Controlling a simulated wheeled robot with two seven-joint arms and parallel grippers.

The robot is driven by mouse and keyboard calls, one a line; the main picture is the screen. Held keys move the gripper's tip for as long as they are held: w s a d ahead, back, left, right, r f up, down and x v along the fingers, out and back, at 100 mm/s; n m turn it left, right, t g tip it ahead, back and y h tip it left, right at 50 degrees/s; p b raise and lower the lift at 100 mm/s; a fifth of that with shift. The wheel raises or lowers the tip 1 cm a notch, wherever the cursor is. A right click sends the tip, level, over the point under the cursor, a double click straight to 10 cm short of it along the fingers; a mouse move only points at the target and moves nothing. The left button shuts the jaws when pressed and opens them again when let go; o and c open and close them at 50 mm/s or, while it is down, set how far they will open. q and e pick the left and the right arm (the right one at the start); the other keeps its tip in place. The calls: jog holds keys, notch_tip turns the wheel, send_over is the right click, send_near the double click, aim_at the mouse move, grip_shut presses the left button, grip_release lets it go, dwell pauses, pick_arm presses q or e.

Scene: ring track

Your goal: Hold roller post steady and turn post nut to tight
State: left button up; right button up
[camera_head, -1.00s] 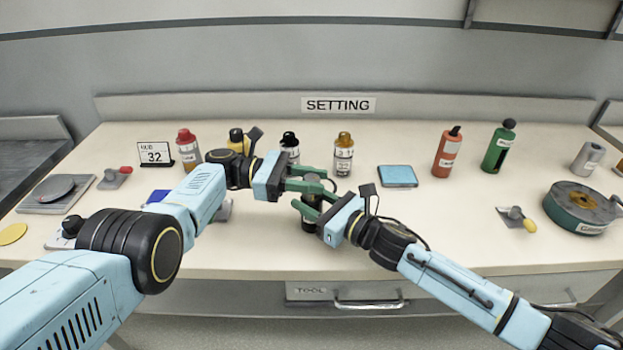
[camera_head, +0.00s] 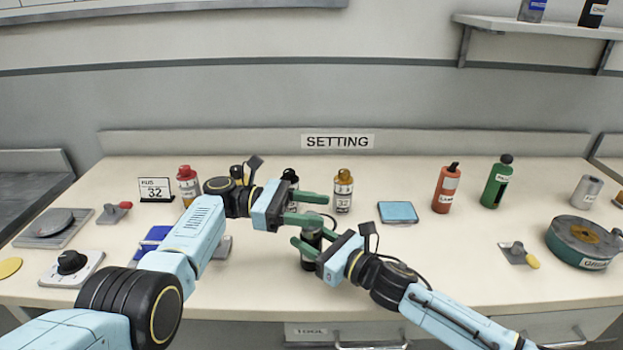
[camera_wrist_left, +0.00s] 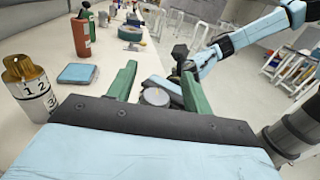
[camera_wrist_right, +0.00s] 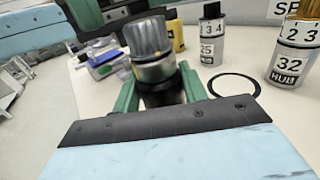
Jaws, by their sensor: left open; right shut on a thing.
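The dark roller post (camera_head: 311,256) stands upright near the front middle of the bench. My right gripper (camera_head: 308,240) is shut on it, with a finger on either side, also seen in the right wrist view (camera_wrist_right: 157,82). The grey ribbed post nut (camera_wrist_right: 148,38) sits on top of the post in the right wrist view. Its round top (camera_wrist_left: 155,97) shows between the fingers in the left wrist view. My left gripper (camera_head: 322,209) is open at the nut, its fingers spread to either side. I cannot tell whether they touch it. Fingers hide the nut in the head view.
A gold-topped hub 32 bottle (camera_head: 343,190) and a black ring (camera_wrist_right: 233,88) are close behind the post. A blue pad (camera_head: 397,212), orange bottle (camera_head: 447,190) and green bottle (camera_head: 497,184) stand to the right. A dial box (camera_head: 71,267) is at left.

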pick_arm(q)
notch_tip(320, 180, up, 8)
jog(key=shift+f, duration=0.1)
dwell(0.4)
